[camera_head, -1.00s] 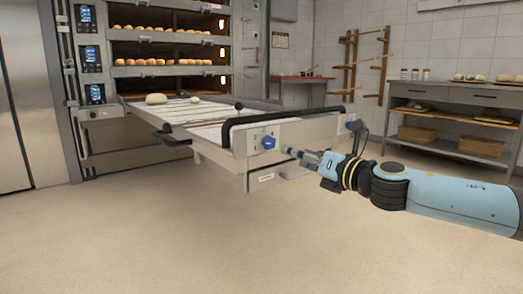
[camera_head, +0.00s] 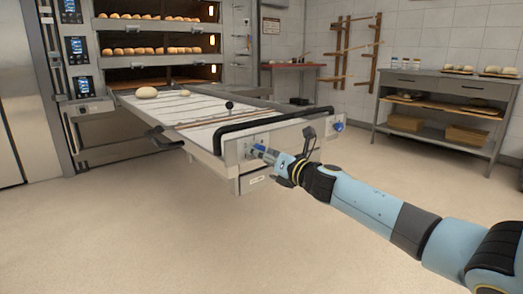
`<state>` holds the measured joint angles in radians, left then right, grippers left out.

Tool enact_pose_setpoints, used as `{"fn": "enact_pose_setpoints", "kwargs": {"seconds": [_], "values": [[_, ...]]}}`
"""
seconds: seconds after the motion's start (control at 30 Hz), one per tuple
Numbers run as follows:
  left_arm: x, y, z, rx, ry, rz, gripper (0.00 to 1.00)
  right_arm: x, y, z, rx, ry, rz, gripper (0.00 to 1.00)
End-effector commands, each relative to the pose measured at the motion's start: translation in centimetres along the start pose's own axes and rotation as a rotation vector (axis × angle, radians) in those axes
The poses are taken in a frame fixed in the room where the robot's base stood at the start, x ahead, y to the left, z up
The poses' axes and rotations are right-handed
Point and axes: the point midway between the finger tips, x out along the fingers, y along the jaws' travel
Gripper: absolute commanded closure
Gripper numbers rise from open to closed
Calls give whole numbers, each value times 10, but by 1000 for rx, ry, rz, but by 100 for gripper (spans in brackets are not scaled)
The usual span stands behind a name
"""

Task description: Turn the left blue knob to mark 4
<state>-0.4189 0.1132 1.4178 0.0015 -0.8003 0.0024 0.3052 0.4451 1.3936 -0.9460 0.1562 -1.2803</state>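The left blue knob (camera_head: 259,148) is on the front panel of the loader table (camera_head: 230,151), mostly hidden behind my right gripper. My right gripper (camera_head: 266,153) reaches in from the right, its tip at the knob; I cannot tell if its fingers are closed around it. The marks around the knob are too small and covered to read. A second blue knob (camera_head: 338,126) sits at the right end of the same panel, clear of the gripper. My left gripper is not in view.
A black handle bar (camera_head: 270,122) runs above the panel. Dough pieces (camera_head: 147,92) lie on the loader's belt. The deck oven (camera_head: 160,70) with loaves stands behind. A steel workbench (camera_head: 440,112) is at right. The floor in front is clear.

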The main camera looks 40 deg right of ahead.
Motion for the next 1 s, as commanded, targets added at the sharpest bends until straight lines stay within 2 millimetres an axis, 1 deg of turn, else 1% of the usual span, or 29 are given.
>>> {"fn": "enact_pose_setpoints", "kwargs": {"seconds": [0.1,0.37,0.4,0.8,0.83,1.0], "values": [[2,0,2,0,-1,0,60,7,0,0,1,1,1,41],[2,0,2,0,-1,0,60,9,0,-1,0,2,0,41],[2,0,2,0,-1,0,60,9,0,-1,0,2,0,42],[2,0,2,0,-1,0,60,8,0,-1,0,2,-1,94],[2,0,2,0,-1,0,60,8,0,-1,0,2,-1,97],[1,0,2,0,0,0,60,8,0,-1,10,2,-1,97]]}}
